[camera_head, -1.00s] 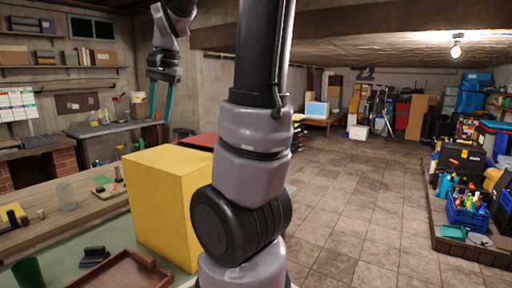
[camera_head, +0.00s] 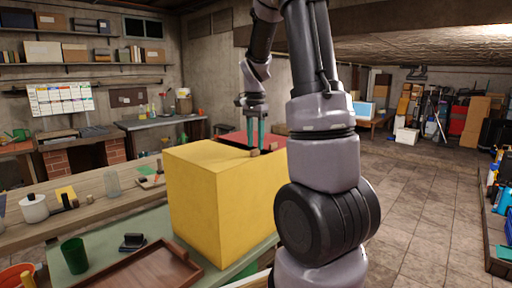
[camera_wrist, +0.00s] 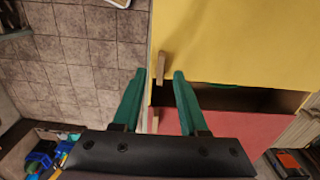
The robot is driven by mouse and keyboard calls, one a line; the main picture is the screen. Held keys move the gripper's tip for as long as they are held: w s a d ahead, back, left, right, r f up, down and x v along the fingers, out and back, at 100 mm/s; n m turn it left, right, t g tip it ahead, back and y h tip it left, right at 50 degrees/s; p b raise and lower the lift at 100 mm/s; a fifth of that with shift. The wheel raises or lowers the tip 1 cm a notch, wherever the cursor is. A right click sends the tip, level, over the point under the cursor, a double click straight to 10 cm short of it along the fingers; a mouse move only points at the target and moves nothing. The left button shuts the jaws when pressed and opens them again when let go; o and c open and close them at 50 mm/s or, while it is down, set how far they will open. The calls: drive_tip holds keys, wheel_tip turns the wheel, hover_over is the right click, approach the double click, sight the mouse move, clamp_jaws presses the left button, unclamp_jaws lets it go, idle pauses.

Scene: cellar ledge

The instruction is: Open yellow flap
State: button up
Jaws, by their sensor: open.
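The yellow box (camera_head: 215,205) stands on the green-topped table, its plain top and two sides in view. In the wrist view its yellow surface (camera_wrist: 235,40) fills the upper right, with a small wooden handle (camera_wrist: 161,64) at its left edge. The handle also shows at the far top edge in the head view (camera_head: 255,153). My gripper (camera_head: 254,146) is at that far edge, teal fingers pointing down. In the wrist view my gripper (camera_wrist: 159,74) is open and empty, its tips just short of the handle and to either side. I cannot tell whether they touch it.
A red surface (camera_wrist: 235,130) lies beside the yellow one, with a dark gap (camera_wrist: 240,98) between. A wooden tray (camera_head: 150,272), a green cup (camera_head: 74,255) and a dark small object (camera_head: 132,242) are on the table. Tiled floor (camera_head: 425,215) at right is clear.

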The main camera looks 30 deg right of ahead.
drive_tip(key=shift+f, duration=1.05)
drive_tip(key=shift+a, duration=0.1)
clamp_jaws()
idle(0.6)
